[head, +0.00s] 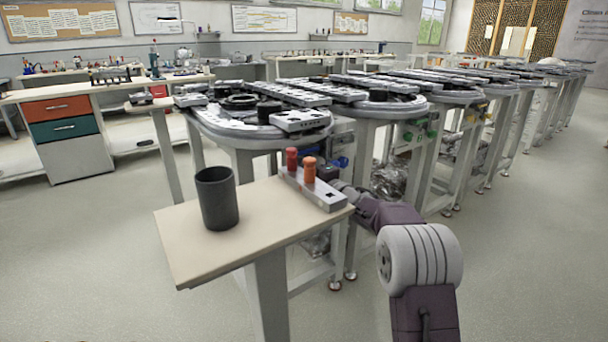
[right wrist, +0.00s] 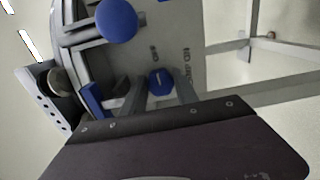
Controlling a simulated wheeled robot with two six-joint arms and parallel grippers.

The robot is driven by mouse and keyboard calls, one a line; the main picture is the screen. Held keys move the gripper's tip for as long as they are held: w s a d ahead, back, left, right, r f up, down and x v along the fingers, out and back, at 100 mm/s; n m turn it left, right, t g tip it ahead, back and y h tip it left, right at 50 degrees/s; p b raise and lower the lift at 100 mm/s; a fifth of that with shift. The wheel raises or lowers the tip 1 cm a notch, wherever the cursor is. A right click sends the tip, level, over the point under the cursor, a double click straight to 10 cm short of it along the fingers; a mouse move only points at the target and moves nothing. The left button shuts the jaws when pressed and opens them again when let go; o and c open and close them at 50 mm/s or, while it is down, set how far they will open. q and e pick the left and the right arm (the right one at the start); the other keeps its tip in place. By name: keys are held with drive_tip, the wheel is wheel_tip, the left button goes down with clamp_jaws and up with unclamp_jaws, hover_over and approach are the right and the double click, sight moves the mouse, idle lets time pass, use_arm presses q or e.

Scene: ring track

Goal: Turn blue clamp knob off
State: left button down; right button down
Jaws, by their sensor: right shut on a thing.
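In the right wrist view a blue knob (right wrist: 160,82) sits on a grey panel (right wrist: 205,60) with small dark markings above it. My right gripper (right wrist: 159,93) is shut on this knob, one finger on each side. A larger, round blue knob (right wrist: 117,20) is at the upper left, outside the fingers. In the head view my right arm reaches in from the lower right, and blue parts (head: 341,162) show under the nearest ring track table (head: 240,137). The gripped knob cannot be picked out clearly there. My left gripper is in neither view.
A small side table (head: 220,252) stands in front with a dark cup (head: 217,200) and a grey block (head: 325,197) holding a red and an orange peg. Open floor lies at the left.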

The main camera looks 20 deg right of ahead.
drive_tip(key=shift+f, duration=0.1)
drive_tip(key=c, duration=0.9)
unclamp_jaws()
drive_tip(key=shift+c, duration=0.2)
drive_tip(key=shift+s, duration=0.1)
drive_tip(key=p+v, duration=0.1)
drive_tip(key=v, duration=0.8)
